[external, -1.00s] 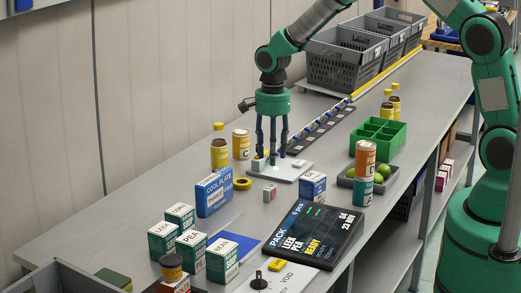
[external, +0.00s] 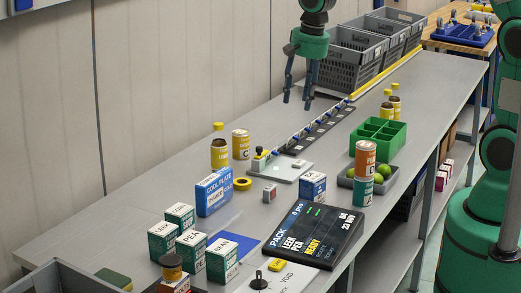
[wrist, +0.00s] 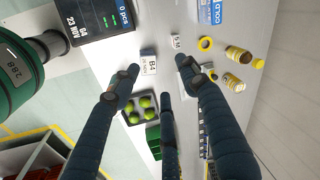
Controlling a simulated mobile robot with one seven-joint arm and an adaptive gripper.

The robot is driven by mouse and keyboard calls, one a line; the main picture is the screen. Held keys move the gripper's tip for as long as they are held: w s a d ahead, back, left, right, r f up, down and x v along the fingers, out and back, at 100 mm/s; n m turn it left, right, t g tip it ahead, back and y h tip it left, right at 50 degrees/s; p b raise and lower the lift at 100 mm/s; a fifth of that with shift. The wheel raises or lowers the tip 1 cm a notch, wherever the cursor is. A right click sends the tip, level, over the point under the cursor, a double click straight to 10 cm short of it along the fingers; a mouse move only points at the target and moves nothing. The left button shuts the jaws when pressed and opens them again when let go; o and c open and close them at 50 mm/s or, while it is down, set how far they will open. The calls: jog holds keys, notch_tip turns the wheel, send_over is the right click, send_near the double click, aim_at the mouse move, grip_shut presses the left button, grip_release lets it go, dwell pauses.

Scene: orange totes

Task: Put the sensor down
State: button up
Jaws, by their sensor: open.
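My gripper (external: 298,95) is open and empty, raised well above the bench behind the pale plate (external: 280,173). Its dark fingers are spread apart in the wrist view (wrist: 160,76). The plate lies flat on the bench. A small upright piece with a dark knob (external: 260,154) stands at its left end, and a small white block (external: 299,164) lies towards its right end. I cannot tell for certain which of these is the sensor. Nothing is between the fingers. In the wrist view the fingers cover much of the plate's area.
Yellow-labelled bottles (external: 219,153) and a blue box (external: 214,191) stand left of the plate. A green divided tray (external: 378,136) and a grey tray with limes (external: 345,182) are to the right. A dark strip (external: 320,127) runs behind. Grey crates (external: 345,58) stand at the back.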

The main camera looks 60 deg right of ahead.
jog(key=s+a+r+n+t, duration=0.25)
jog(key=s+r+n, duration=0.25)
jog(key=s+r, duration=0.7)
jog(key=s+a+n+t, duration=0.1)
jog(key=s+n, duration=0.5)
jog(key=s, duration=1.2)
jog(key=shift+a+r+n, duration=0.25)
jog(key=shift+a+n, duration=0.15)
jog(key=shift+a, duration=0.05)
notch_tip(320, 180, down, 3)
jog(key=b, duration=0.3)
jog(key=shift+f, duration=0.2)
